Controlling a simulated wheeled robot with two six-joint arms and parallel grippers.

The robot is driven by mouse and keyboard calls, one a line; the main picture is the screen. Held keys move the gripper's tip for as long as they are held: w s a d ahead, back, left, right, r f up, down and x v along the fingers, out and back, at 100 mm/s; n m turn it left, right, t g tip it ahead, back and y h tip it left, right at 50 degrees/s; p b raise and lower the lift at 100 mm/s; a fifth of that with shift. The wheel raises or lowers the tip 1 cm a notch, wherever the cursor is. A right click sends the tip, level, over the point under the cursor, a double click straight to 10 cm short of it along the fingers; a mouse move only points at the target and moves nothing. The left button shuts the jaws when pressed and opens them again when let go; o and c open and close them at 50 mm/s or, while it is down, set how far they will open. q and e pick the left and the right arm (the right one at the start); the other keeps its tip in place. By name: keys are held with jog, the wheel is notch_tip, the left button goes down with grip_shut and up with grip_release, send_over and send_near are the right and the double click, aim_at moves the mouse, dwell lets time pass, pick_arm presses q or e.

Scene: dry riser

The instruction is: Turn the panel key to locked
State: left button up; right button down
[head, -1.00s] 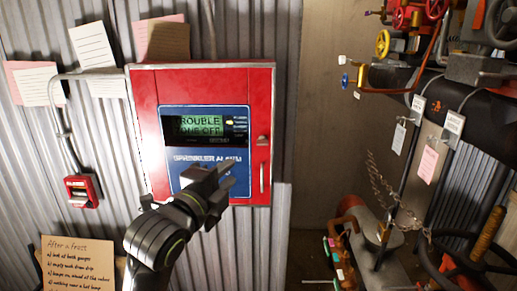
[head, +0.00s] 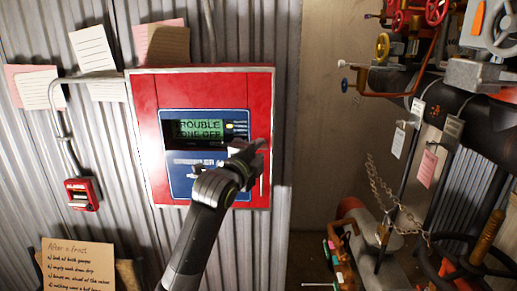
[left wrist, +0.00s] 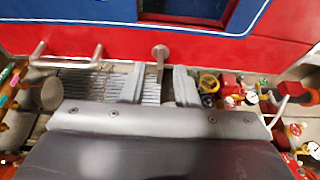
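The red panel (head: 145,110) hangs on the corrugated wall, with a lit green display (head: 200,131) reading "TROUBLE" above a partly legible line. My left gripper (head: 256,147) is at the panel's right edge and covers the spot where the key sits in the head view. In the left wrist view the key (left wrist: 160,53) shows as a small metal piece on the red face, between the two fingertips. The left gripper (left wrist: 160,88) is open, with a gap on each side of the key. The key's exact setting is hard to read. My right gripper is out of view.
A metal door handle (head: 262,188) is below the key; it also shows in the left wrist view (left wrist: 65,58). A red alarm pull box (head: 82,194) is at left. Pipes, valves and a chain (head: 385,195) fill the right side. The wall between is bare.

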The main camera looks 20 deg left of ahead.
pick_arm(q)
jog(key=shift+w, duration=0.45)
grip_shut()
